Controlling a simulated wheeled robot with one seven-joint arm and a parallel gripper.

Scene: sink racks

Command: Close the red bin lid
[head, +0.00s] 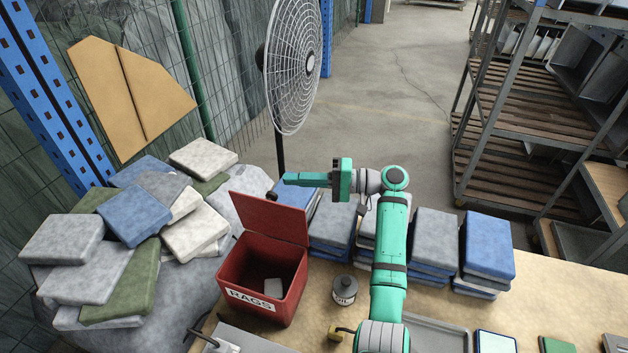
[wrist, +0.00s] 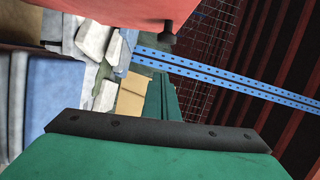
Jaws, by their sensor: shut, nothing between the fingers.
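The red bin (head: 258,297), labelled RAGS, stands on the near left part of the table. Its red lid (head: 268,220) is open, raised up at the back of the bin, with a small dark knob near its top edge. A grey item lies inside the bin. My gripper (head: 288,180) is shut and empty, reaching left with its fingertips just above and behind the lid's top edge. Whether it touches the lid cannot be told. In the wrist view the lid (wrist: 100,10) fills the upper left, with the knob (wrist: 164,34) hanging near the green fingers (wrist: 165,98).
Folded cloth stacks (head: 435,240) line the table's back edge. A heap of folded cloths (head: 130,240) lies left of the bin. A fan (head: 293,65) stands behind. The space above the bin's opening is clear.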

